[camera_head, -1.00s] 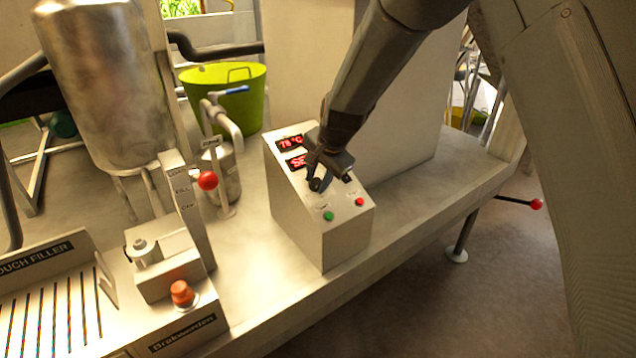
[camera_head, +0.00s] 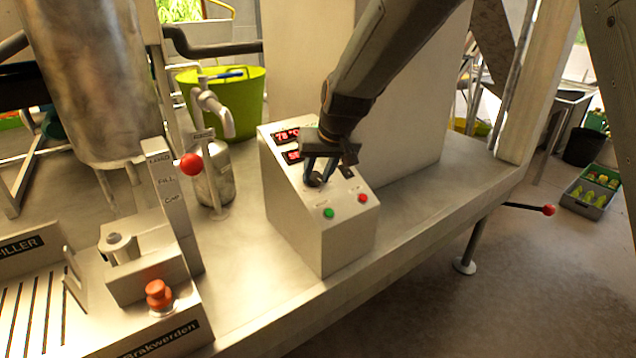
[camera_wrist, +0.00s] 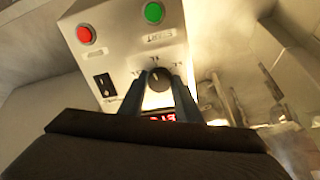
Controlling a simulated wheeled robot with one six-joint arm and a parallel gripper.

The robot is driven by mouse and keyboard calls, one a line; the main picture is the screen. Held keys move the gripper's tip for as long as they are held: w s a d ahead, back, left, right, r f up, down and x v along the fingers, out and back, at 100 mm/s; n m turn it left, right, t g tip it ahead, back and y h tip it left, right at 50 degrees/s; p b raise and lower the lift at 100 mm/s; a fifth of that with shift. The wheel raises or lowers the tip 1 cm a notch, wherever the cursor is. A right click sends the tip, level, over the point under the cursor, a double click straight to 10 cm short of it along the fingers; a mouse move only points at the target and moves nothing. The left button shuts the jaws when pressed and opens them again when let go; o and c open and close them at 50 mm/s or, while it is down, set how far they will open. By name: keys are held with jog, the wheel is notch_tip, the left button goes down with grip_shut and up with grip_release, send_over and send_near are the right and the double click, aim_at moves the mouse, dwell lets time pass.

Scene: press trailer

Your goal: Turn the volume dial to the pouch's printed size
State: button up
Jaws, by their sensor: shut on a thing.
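The control box (camera_head: 292,218) stands on the steel bench. Two red displays show on its sloped face; the upper one reads about 78 °C, and the lower one is partly covered by my gripper. My gripper (camera_head: 318,178) is at the face, its fingers shut on a small black round dial (camera_head: 316,180). In the wrist view the dial (camera_wrist: 158,79) sits between the two fingertips, with small printed marks around it that are too blurred to read surely. No pouch can be made out.
A green button (camera_head: 328,213) and a red button (camera_head: 362,198) sit just below the dial. At left are a red-ball lever (camera_head: 191,164), an orange-red knob (camera_head: 159,294) and a steel tank (camera_head: 95,80). A lime tub (camera_head: 247,100) stands behind. Bare bench lies before the box.

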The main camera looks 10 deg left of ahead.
jog(key=n+b, duration=0.6)
jog(key=b, duration=0.1)
jog(key=shift+w+d+f, duration=0.1)
jog(key=shift+f, duration=0.1)
jog(key=n+b, duration=0.3)
jog(key=shift+d+r+n+y+b, duration=0.1)
jog(key=shift+n+y+b, duration=0.2)
jog(key=shift+n+b, duration=0.1)
jog(key=o, duration=1.1)
jog(key=shift+r, duration=0.1)
jog(key=shift+c, duration=0.2)
jog(key=v, duration=0.7)
jog(key=shift+s+r, duration=0.2)
jog(key=shift+r, duration=0.1)
jog(key=shift+d, duration=0.15)
